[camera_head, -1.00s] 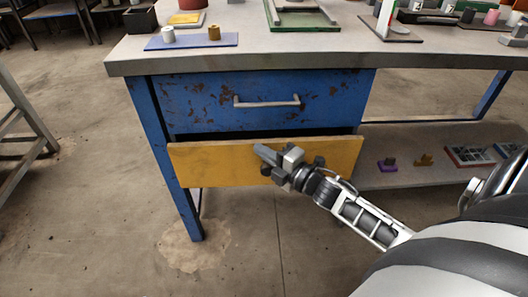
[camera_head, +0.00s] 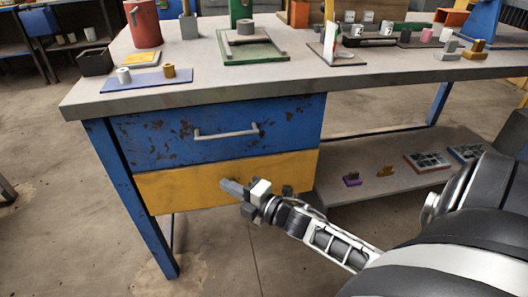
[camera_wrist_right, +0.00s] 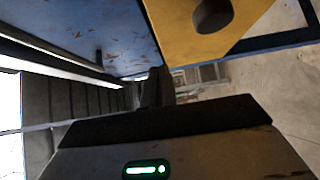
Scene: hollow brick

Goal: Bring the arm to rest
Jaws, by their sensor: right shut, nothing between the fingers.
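My right gripper (camera_head: 230,188) is shut and empty in front of the yellow lower drawer (camera_head: 175,187) of the blue bench. Its fingers also show dark and together in the right wrist view (camera_wrist_right: 155,88). The yellow drawer front looks flush with the bench; I cannot tell whether the gripper touches it. The yellow front also shows at the top of the wrist view (camera_wrist_right: 185,40), with a dark oval on it. My left gripper is not in view.
The blue upper drawer (camera_head: 170,145) with a grey handle (camera_head: 226,133) is shut. The worktop (camera_head: 270,77) holds a blue mat (camera_head: 147,80), a green-edged tray (camera_head: 253,58) and a red can (camera_head: 145,25). A low shelf (camera_head: 400,180) holds small parts. Floor in front is clear.

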